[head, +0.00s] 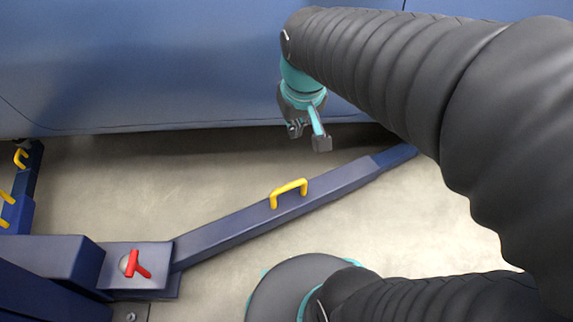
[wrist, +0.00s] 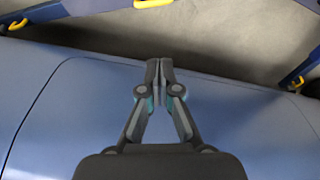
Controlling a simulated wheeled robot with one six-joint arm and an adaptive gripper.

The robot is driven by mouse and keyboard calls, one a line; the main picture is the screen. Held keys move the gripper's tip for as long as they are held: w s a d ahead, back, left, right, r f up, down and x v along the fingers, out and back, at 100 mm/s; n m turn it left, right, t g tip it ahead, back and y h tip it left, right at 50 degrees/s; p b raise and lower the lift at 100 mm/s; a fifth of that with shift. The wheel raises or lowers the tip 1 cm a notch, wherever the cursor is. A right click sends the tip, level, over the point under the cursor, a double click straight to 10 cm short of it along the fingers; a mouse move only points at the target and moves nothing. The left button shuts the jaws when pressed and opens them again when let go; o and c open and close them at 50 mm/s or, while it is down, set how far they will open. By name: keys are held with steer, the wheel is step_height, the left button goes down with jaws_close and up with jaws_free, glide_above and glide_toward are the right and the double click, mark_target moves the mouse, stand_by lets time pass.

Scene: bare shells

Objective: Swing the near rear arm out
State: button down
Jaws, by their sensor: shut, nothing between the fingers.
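A long dark blue lift arm (head: 245,227) runs from a pivot bracket at lower left up to the right, its far end passing under the blue vehicle body (head: 140,65). A yellow handle (head: 288,192) stands on its middle. A red T-shaped knob (head: 136,264) sits on the bracket plate at its pivot end. My gripper (head: 296,129) hangs beside the vehicle's lower side, above and behind the handle in the head view, apart from it. In the wrist view my gripper (wrist: 160,66) is shut and empty in front of the blue panel; a yellow handle (wrist: 152,3) shows at the top edge.
Another blue arm (head: 24,175) with yellow handles (head: 20,157) stands at the left edge. A blue post base (head: 50,260) fills the lower left. Bare concrete floor (head: 110,190) lies between the arms.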

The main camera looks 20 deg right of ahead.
steer(key=w+d+f+g, duration=0.2)
steer(key=w+f+g, duration=0.1)
steer(key=w+f, duration=0.85)
steer(key=w+d+f+g+b, duration=0.1)
steer(key=w+d+f+g, duration=0.1)
steer(key=f, duration=1.1)
steer(key=w+d+f+n+g+b, duration=0.1)
steer(key=w+f, duration=0.1)
steer(key=f, duration=1.1)
steer(key=shift+w+d+f+g, duration=0.25)
steer(key=shift+d+f+g, duration=0.1)
steer(key=shift+f+g, duration=0.05)
